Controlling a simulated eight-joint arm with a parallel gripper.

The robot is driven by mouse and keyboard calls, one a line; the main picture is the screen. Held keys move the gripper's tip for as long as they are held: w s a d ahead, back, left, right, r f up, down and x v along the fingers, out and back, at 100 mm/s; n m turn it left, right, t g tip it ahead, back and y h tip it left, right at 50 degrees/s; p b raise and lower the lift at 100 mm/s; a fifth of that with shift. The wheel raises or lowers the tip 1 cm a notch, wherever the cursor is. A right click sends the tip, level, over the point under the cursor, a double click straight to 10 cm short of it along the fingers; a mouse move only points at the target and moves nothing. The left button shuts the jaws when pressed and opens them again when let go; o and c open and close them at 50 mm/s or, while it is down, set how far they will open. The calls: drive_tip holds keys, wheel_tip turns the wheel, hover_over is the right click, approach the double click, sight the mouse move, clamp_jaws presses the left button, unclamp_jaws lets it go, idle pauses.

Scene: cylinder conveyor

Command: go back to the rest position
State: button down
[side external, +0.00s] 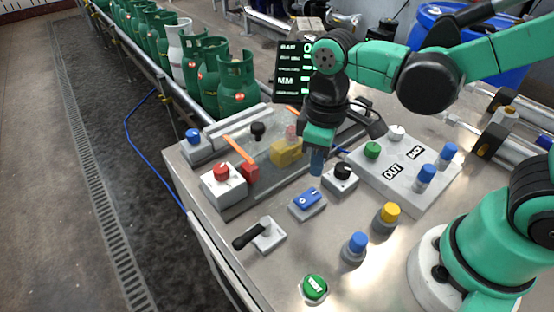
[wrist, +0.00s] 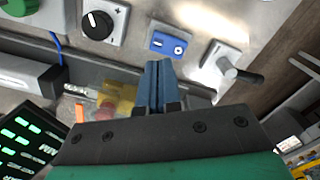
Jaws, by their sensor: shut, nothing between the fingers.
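My gripper (side external: 317,163) hangs pointing down over the metal control table in the side external view. Its blue fingers are together and hold nothing. In the wrist view the shut fingers (wrist: 159,85) point toward the blue rocker switch (wrist: 171,44). In the side external view this switch (side external: 308,200) sits just below and in front of the fingertips, with a gap that I cannot judge exactly. The black rotary knob (side external: 342,173) stands close to the right of the fingers; it also shows in the wrist view (wrist: 98,25).
A yellow block (side external: 287,151) and a red-button box (side external: 222,180) lie left of my gripper. A black lever (side external: 260,236), a green button (side external: 314,288) and blue and yellow knobs (side external: 388,214) stand in front. A display (side external: 293,72) and green cylinders (side external: 238,85) are behind.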

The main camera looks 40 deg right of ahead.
drive_tip(key=shift+r, duration=0.8)
drive_tip(key=shift+d, duration=0.1)
drive_tip(key=w+d+r+m+t, duration=0.1)
drive_tip(key=d+r+m+t, duration=0.2)
drive_tip(key=d+m+t, duration=0.3)
drive_tip(key=shift+w+d+r+t, duration=0.35)
drive_tip(key=shift+r+t, duration=0.05)
drive_tip(key=shift+t, duration=0.2)
drive_tip(key=s+a+r+m+g, duration=0.1)
drive_tip(key=a+r+m+g, duration=0.2)
drive_tip(key=m, duration=1.5)
drive_tip(key=a+g, duration=0.4)
drive_tip(key=a, duration=0.1)
drive_tip(key=shift+s+a+r, duration=0.2)
drive_tip(key=shift+s+a, duration=0.1)
drive_tip(key=shift+a, duration=0.05)
